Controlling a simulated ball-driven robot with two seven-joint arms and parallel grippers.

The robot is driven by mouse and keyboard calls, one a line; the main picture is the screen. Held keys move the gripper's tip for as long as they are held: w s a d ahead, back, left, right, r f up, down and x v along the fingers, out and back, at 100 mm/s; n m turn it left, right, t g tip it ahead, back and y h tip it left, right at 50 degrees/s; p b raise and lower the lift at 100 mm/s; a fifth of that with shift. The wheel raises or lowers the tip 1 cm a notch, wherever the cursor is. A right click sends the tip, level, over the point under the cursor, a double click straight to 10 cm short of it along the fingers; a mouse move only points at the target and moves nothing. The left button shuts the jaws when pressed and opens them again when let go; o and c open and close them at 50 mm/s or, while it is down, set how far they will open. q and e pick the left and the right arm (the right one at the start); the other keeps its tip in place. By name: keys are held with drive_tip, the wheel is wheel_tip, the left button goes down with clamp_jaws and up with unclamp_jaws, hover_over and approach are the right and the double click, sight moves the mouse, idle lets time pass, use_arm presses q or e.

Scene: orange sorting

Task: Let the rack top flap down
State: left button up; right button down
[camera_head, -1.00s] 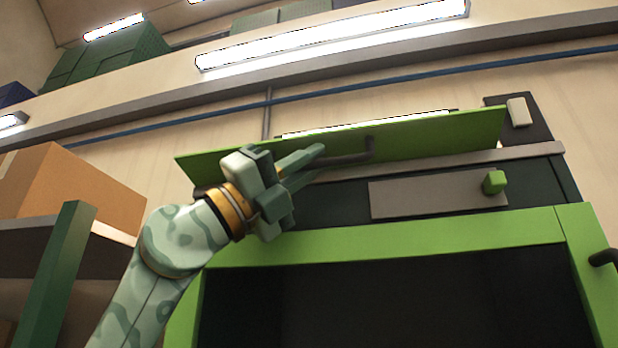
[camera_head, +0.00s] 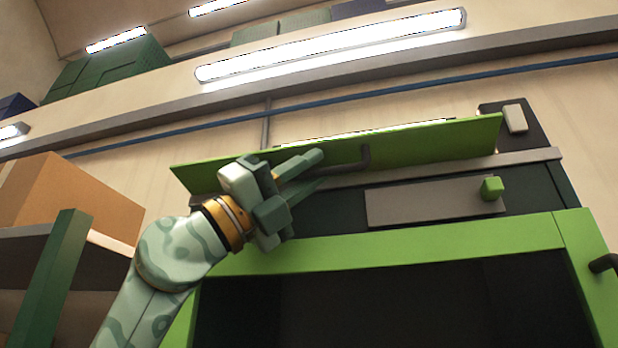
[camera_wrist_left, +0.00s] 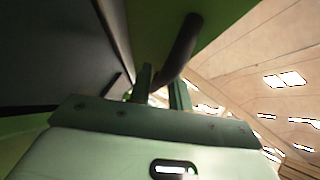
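The rack's top flap (camera_head: 430,140) is a long green panel, raised and sticking out above the dark upper front of the rack (camera_head: 400,250). A dark bent handle (camera_head: 367,156) is fixed to its face; it also shows in the left wrist view (camera_wrist_left: 182,45). My left gripper (camera_head: 322,169) is at the left end of this handle, below the flap. Its two fingers stand apart with a gap between them. In the left wrist view the handle's end comes down by the fingertips (camera_wrist_left: 162,92); I cannot tell whether they touch. My right gripper is out of view.
A grey plate (camera_head: 420,205) with a green knob (camera_head: 492,188) sits below the flap. The rack's green frame surrounds a dark opening. A cardboard box (camera_head: 75,205) stands on a shelf at left, behind a green post (camera_head: 50,265). A blue pipe (camera_head: 450,79) crosses the wall.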

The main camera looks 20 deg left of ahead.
use_arm(q)
drive_tip(key=b+v, duration=0.4)
drive_tip(key=v, duration=1.1)
drive_tip(key=shift+s+a+f, duration=0.15)
drive_tip(key=shift+a+f, duration=0.05)
drive_tip(key=shift+f, duration=0.1)
